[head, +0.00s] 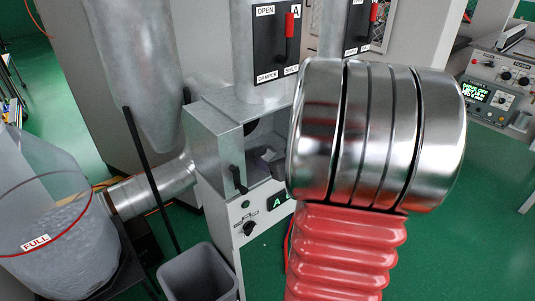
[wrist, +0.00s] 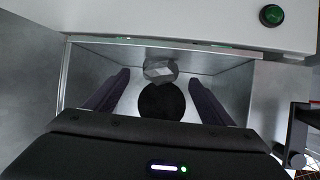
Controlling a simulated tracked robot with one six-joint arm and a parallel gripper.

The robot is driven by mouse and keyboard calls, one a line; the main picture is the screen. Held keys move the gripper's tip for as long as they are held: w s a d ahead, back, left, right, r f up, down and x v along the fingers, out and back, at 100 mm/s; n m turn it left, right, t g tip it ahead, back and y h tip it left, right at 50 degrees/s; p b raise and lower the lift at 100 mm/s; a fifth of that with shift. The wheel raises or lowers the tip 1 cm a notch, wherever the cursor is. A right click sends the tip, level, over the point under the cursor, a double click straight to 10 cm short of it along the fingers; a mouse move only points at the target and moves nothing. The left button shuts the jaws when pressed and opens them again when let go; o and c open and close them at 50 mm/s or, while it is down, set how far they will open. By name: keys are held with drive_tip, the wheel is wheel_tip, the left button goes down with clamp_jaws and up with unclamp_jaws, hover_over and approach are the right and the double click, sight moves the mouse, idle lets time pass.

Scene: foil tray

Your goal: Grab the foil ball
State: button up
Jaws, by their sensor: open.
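The foil ball (wrist: 160,70) is a crumpled silvery lump in the wrist view. It sits inside a metal box or tray (wrist: 235,92), close to its far wall and just beyond a dark round opening (wrist: 162,103). My gripper (wrist: 159,77) is open, its two dark fingers spread to the left and right. The ball shows between the fingertips or slightly past them; no finger touches it. In the head view the ball looks like a small grey lump (head: 267,154) in the open-fronted box (head: 214,140). My fingers are hidden there.
A door or flap with a black handle (head: 238,180) is on the box front. A clear bin marked FULL (head: 55,255) stands at the left, and a grey bin (head: 198,275) below. Damper levers (head: 290,40) are above. A green button (wrist: 271,15) is at the upper right.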

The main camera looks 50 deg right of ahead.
sight(269, 153)
drive_tip(key=shift+x, duration=2.6)
drive_tip(key=c, duration=1.1)
drive_tip(key=shift+s+r, duration=0.1)
drive_tip(key=shift+s+r, duration=0.35)
drive_tip(key=shift+r, duration=0.1)
wheel_tip(269, 153, up, 6)
drive_tip(key=shift+r, duration=0.1)
drive_tip(key=s, duration=0.6)
drive_tip(key=s+a, duration=0.1)
drive_tip(key=s, duration=0.5)
drive_tip(key=s+a, duration=0.1)
drive_tip(key=s, duration=0.6)
drive_tip(key=shift+a, duration=0.1)
